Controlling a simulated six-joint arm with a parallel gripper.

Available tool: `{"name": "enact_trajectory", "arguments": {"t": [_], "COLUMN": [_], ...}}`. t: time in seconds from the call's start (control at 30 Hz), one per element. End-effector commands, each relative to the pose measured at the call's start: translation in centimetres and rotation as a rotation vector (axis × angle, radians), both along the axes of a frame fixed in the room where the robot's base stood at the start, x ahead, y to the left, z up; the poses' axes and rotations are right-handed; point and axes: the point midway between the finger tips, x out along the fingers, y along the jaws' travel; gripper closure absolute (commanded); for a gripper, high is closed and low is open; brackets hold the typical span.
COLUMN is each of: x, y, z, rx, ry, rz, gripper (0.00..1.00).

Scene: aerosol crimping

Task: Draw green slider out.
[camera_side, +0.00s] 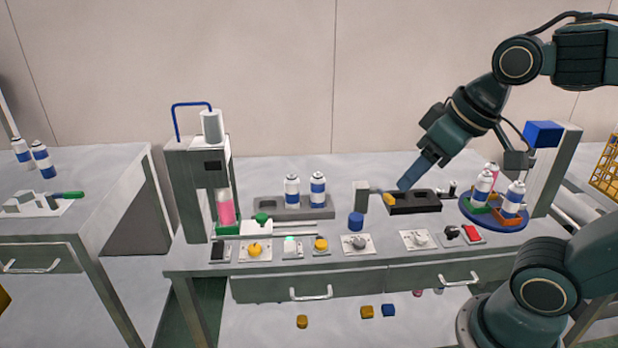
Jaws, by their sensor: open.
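A small green knob (261,217) sits on a white block with a pale horizontal rail, right of the grey press (186,190) on the bench. A green base piece (228,229) is low in the press, under a pink can (226,207). I cannot tell for sure which green part is the slider. My gripper (403,186) is open and points down-left above the left end of a black tray (428,202), well right of both green parts. The side view hides the gap between its fingers, and I see nothing held.
Two blue-and-white cans (292,190) stand in a grey rack behind the rail. A blue cylinder (356,221) and a grey post (361,196) stand between rail and tray. A blue turntable (480,219) with cans is at right. Control panels (254,250) line the front edge.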

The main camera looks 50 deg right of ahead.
Motion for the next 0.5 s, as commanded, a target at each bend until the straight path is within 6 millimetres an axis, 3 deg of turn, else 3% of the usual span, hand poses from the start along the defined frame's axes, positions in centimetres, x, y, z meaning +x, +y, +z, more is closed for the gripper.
{"name": "enact_trajectory", "arguments": {"t": [0.27,0.5], "x": [6.3,12.1], "y": [-0.1,-0.1], "z": [0.6,-0.1], "rx": [0.003,0.006], "ry": [0.020,0.035], "rz": [-0.019,-0.035], "gripper": [0.50,0.50]}}
